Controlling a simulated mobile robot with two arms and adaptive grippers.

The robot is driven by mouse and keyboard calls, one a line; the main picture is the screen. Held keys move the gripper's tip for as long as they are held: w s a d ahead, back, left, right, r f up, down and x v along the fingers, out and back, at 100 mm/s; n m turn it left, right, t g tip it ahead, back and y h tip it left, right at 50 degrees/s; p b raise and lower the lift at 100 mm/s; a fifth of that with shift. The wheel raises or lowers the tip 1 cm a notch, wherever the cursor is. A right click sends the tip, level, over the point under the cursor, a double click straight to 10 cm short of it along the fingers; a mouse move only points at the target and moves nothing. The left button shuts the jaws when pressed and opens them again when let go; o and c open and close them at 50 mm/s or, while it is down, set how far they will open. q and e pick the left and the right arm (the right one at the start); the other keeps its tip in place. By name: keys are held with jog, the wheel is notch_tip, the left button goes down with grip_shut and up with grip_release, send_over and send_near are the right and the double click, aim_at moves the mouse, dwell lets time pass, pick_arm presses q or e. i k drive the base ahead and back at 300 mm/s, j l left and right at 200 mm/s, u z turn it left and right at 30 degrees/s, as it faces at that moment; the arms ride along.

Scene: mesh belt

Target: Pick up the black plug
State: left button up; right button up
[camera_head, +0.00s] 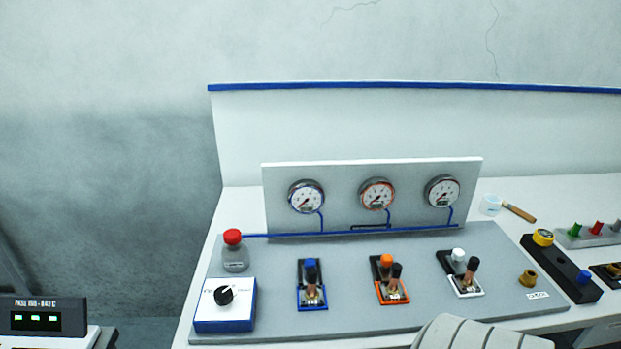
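I cannot tell for sure which part is the black plug. Two black-topped pieces with copper-coloured lower parts stand out: one in the orange-framed holder (396,277) in the middle, one in the white-framed holder (472,268) to its right. A similar copper-coloured piece (313,292) sits in the blue-framed holder at the left, below a blue knob. All stand on the grey panel on the table. Neither gripper's fingers show. A pale ribbed part at the bottom edge seems to be my own arm.
Three gauges (377,194) are on an upright board behind. A red-topped button (233,238) and a blue box with a dial (225,298) stand left. A brass fitting (527,278), a black box with yellow and blue buttons (558,268) and a wooden-handled brush (519,212) lie right.

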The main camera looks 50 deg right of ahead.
aim_at(472, 265)
jog(key=z, duration=3.15)
jog(key=i+l+u, duration=0.1)
jog(key=u, duration=0.55)
jog(key=i+l+u, duration=0.2)
jog(key=l+u, duration=0.15)
jog(key=l, duration=0.3)
jog(key=i+l+u, duration=0.1)
jog(key=l+u, duration=0.2)
jog(key=l, duration=0.35)
jog(key=l+u, duration=0.35)
jog(key=l, duration=0.35)
